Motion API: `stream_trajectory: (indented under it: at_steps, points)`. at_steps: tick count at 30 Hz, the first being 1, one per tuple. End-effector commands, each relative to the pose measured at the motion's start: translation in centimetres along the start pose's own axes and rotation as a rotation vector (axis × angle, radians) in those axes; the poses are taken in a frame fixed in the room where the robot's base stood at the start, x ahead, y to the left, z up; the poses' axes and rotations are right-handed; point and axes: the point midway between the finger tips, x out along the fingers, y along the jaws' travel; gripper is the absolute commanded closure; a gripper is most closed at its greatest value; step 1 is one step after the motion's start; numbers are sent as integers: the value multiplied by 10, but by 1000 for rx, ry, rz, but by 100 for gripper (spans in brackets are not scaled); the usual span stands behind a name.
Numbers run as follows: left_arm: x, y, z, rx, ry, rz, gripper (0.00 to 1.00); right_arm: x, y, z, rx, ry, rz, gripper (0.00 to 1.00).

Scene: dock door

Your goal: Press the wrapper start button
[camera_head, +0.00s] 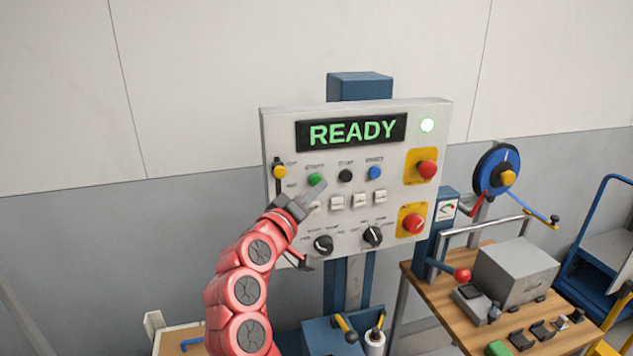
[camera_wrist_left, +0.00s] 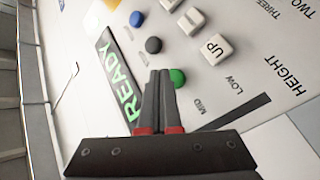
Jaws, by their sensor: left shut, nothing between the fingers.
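The control panel (camera_head: 390,225) stands upright on a blue post, with a display (camera_head: 352,131) reading READY in green. A green button (camera_head: 316,179), probably the start button, sits in the upper button row; its small label is unreadable. My left gripper (camera_head: 318,190) is shut and empty, its fingertips just below the green button in the head view. In the left wrist view the shut fingers (camera_wrist_left: 160,75) lie right beside the green button (camera_wrist_left: 178,77) and partly cover it. I cannot tell whether they touch it. My right gripper is not in view.
A black button (camera_head: 345,175) and a blue button (camera_head: 375,172) share the row, with a yellow-tipped lever (camera_head: 279,172) at left. White buttons and two black knobs lie below. Two red mushroom buttons (camera_head: 427,170) (camera_head: 413,223) sit at right. A wooden bench (camera_head: 425,280) stands right.

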Motion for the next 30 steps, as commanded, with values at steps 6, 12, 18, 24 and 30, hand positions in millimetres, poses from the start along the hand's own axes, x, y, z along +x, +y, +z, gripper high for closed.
stream_trajectory:
  at_steps: [6, 12, 18, 24, 30]
  points:
    - [0, 0, 0, 0, 0, 0, 100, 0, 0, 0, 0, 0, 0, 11]
    - [3, -3, -2, 0, 0, -1, 100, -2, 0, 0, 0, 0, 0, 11]
    - [6, -4, -5, 0, 1, 0, 100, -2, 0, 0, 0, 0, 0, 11]
    - [6, -4, -5, 0, 1, 0, 100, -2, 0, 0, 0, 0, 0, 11]
    - [7, -5, -6, 0, 1, 0, 100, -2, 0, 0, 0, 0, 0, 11]
